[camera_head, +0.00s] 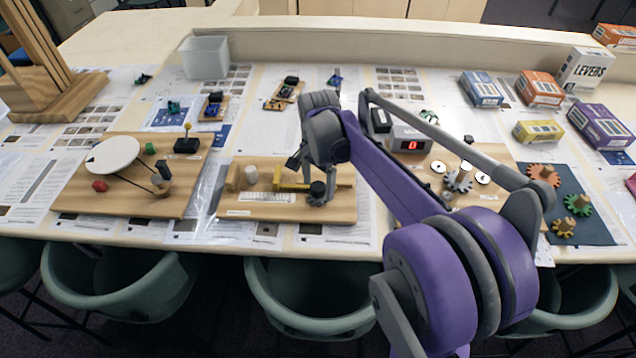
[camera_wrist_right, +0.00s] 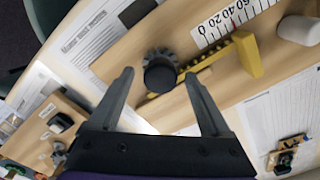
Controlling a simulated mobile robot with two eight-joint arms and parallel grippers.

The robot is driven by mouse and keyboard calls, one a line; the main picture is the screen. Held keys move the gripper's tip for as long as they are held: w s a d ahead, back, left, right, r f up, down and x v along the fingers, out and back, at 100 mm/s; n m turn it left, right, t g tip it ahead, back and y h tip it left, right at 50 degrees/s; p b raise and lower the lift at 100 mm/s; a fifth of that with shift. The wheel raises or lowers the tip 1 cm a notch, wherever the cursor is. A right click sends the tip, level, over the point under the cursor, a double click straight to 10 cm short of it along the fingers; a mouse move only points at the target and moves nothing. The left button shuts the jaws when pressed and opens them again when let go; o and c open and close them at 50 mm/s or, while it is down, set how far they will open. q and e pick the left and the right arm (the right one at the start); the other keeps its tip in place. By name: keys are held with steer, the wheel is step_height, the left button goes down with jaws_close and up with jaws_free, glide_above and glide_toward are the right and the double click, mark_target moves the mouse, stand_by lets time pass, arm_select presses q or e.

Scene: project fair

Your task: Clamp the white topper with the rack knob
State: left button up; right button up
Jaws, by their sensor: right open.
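The white topper (camera_head: 251,174) is a small upright cylinder on the left part of the middle wooden board. It also shows at the top right of the right wrist view (camera_wrist_right: 298,30). The yellow rack (camera_head: 300,186) lies to its right, its raised end facing the topper with a gap between. The rack knob (camera_wrist_right: 160,76) is a black cap on a dark gear at the rack's side; it also shows in the head view (camera_head: 317,189). My right gripper (camera_wrist_right: 160,74) is open, with one finger on each side of the knob, apart from it. My left gripper is out of view.
A white ruler scale (camera_head: 266,197) lies along the rack. A board with a white disc (camera_head: 112,155) is to the left. A box with a red digit display (camera_head: 411,146) and a mat with coloured gears (camera_head: 590,228) are to the right, beyond my arm.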

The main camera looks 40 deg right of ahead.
steer(key=shift+c, duration=0.2)
jaws_close()
stand_by(0.3)
